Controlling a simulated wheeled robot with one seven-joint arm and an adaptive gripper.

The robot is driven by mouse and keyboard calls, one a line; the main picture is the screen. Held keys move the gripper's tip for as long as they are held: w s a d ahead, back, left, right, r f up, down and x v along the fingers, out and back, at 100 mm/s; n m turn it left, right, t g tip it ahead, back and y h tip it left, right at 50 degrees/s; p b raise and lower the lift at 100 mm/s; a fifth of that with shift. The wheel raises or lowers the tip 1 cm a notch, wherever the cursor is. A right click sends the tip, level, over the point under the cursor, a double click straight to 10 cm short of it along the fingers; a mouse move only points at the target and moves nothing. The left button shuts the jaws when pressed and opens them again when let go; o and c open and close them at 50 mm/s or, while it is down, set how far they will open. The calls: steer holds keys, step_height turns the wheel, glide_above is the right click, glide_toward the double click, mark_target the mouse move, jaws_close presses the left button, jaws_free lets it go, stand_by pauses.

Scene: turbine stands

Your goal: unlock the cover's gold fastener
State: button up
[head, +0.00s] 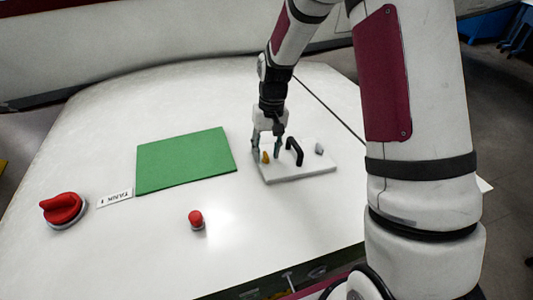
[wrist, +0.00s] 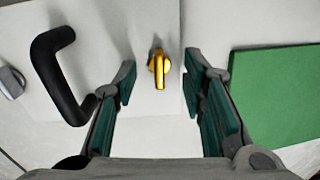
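The white cover (head: 310,173) lies on the white surface, with a black arched handle (head: 294,150) at its middle. The gold fastener (head: 266,157) sits near the cover's left end. In the wrist view the gold fastener (wrist: 159,66) stands between my finger pads, its lever pointing down the picture. My gripper (head: 267,154) is over the left end of the cover. In the wrist view my gripper (wrist: 160,88) is open, with a gap on both sides of the fastener. The black handle (wrist: 58,75) is close to the left finger.
A grey fastener (head: 319,149) is at the cover's right end. A green mat (head: 187,160) lies left of the cover. A small red knob (head: 196,219), a larger red knob (head: 63,209) and a label (head: 115,198) are on the surface, which is clear in front.

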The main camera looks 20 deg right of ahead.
mark_target(266, 154)
steer(key=shift+w+d+r+p, duration=0.15)
steer(key=shift+r+p, duration=0.1)
steer(key=shift+r, duration=0.85)
steer(key=shift+d+r+p, duration=0.15)
steer(key=shift+r+p, duration=0.1)
steer(key=shift+r, duration=0.85)
steer(key=s+r+t+h, duration=0.1)
steer(key=s+r+t, duration=0.1)
steer(key=s+r, duration=0.5)
steer(key=s+r+t, duration=0.1)
steer(key=s+r, duration=0.2)
steer(key=r, duration=0.8)
steer(key=s+r+n+t, duration=0.1)
steer(key=s+r+t, duration=0.2)
steer(key=s, duration=1.2)
step_height(266, 154, up, 3)
steer(key=shift+t, duration=0.3)
